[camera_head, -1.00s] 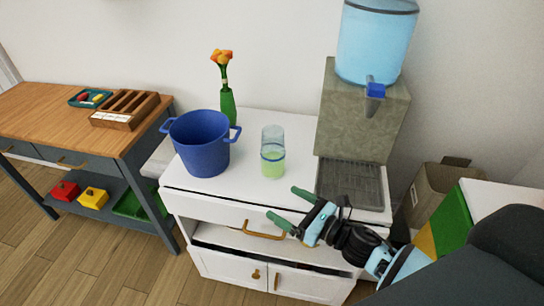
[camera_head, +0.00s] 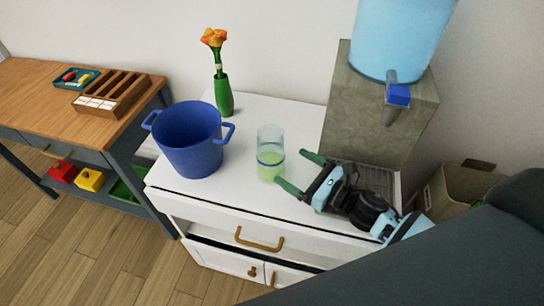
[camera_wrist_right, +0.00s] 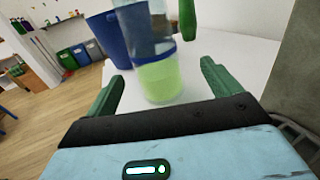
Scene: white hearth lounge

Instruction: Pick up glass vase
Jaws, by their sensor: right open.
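The glass vase (camera_head: 270,155) is a clear upright cylinder with a blue band and pale green contents. It stands on the white cabinet top (camera_head: 240,190), right of the blue pot. My right gripper (camera_head: 290,167) is open and empty, just right of the vase, with its green fingers pointing at it. In the right wrist view the vase (camera_wrist_right: 157,65) stands ahead between the two open fingers, and its top is cut off. I cannot tell whether a finger touches it. My left gripper is not in view.
A blue two-handled pot (camera_head: 190,140) stands close left of the vase. A green vase with orange flowers (camera_head: 223,95) is behind. A drink dispenser (camera_head: 375,110) with its drip grate (camera_head: 365,176) is at the right. A wooden-topped table (camera_head: 45,90) stands at the left.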

